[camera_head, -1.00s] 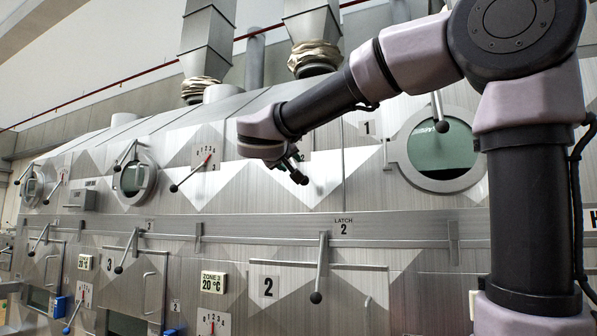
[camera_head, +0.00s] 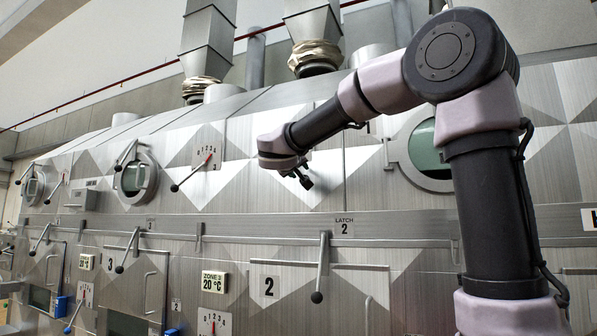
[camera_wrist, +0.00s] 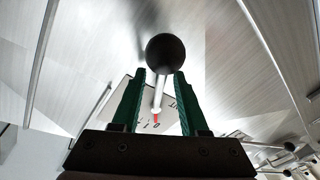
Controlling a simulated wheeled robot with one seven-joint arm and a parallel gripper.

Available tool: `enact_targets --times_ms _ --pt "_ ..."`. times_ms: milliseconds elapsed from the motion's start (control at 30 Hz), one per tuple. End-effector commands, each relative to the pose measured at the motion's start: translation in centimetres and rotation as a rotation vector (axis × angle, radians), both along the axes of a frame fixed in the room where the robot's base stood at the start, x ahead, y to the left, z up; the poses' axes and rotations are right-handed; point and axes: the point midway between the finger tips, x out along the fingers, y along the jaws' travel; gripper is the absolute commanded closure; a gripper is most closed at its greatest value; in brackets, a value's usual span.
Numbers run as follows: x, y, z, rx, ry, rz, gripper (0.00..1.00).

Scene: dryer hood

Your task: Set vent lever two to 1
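My gripper (camera_head: 303,180) is in front of the upper hood panel, near the middle of the head view. The wrist view shows its two green fingers (camera_wrist: 157,100) apart, with a lever's pale rod between them and gaps on both sides. The lever's black ball knob (camera_wrist: 165,53) lies just past the fingertips. Its white scale plate (camera_wrist: 172,118) with a red mark is behind the fingers. Its label is only partly visible, so I cannot read which vent it is. In the head view my gripper mostly hides this lever.
Another dial (camera_head: 207,155) with a black-knobbed lever (camera_head: 175,187) is to the left. A round window (camera_head: 133,179) is further left, another (camera_head: 425,150) is right behind my arm. The latch 2 lever (camera_head: 320,268) hangs below. A long bar (camera_wrist: 40,60) runs along the wrist view's left.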

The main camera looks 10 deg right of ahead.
Motion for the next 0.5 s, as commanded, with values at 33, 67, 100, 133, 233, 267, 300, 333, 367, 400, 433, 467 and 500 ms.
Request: enact_targets --times_ms 33,67,100,133,233,267,300,333,367,400,433,467,500 --pt "-0.02 0.01 0.0 0.0 0.0 0.0 0.72" --pt "-0.02 0.01 0.0 0.0 0.0 0.0 0.83" --pt "-0.02 0.01 0.0 0.0 0.0 0.0 0.99" --pt "-0.03 0.01 0.0 0.0 0.0 0.0 1.0" --pt "-0.03 0.01 0.0 0.0 0.0 0.0 1.0" --pt "-0.03 0.01 0.0 0.0 0.0 0.0 1.0" --pt "-0.04 0.02 0.0 0.0 0.0 0.0 1.0" --pt "-0.04 0.02 0.0 0.0 0.0 0.0 1.0" --pt "-0.04 0.02 0.0 0.0 0.0 0.0 1.0" --pt "-0.04 0.02 0.0 0.0 0.0 0.0 1.0" --pt "-0.04 0.02 0.0 0.0 0.0 0.0 1.0" --pt "-0.04 0.02 0.0 0.0 0.0 0.0 1.0" --pt "-0.04 0.02 0.0 0.0 0.0 0.0 1.0"
